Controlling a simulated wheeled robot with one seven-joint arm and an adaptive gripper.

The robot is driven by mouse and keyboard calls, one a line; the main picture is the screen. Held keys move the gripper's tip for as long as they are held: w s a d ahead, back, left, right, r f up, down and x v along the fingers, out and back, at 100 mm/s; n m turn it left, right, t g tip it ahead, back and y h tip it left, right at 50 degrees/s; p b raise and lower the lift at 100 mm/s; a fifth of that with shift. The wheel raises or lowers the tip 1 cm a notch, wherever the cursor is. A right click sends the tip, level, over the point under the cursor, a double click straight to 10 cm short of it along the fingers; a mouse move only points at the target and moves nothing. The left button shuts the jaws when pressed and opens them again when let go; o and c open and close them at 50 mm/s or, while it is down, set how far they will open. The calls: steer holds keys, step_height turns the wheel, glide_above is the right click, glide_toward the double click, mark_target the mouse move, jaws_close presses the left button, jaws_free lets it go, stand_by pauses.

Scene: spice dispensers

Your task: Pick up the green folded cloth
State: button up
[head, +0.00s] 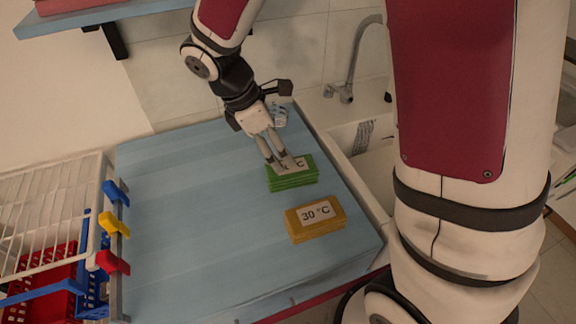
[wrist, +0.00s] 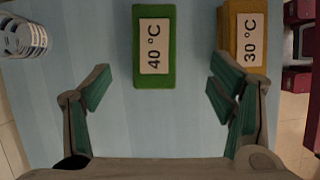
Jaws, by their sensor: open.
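The green folded cloth (head: 291,181) lies in a flat stack on the blue counter, with a white label on top. In the wrist view the green cloth (wrist: 154,80) has a label reading 40 °C and lies ahead of my fingers, between their lines. My gripper (head: 276,158) is over the far part of the cloth in the head view and covers part of its label. In the wrist view my gripper (wrist: 158,90) has its fingers wide apart with nothing between them. I cannot tell the exact height above the cloth.
A yellow folded cloth (head: 316,218) labelled 30 °C lies close beside the green one. A white and blue cup-like container (wrist: 24,38) stands at the other side. A sink (head: 362,140) is at the right and a white wire rack (head: 50,205) at the left. The blue counter (head: 175,220) is clear at left.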

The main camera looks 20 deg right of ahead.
mark_target(293, 169)
steer(key=x, duration=0.5)
steer(key=shift+f, duration=0.15)
steer(key=x, duration=0.5)
steer(key=shift+w, duration=0.35)
steer(key=c, duration=1.3)
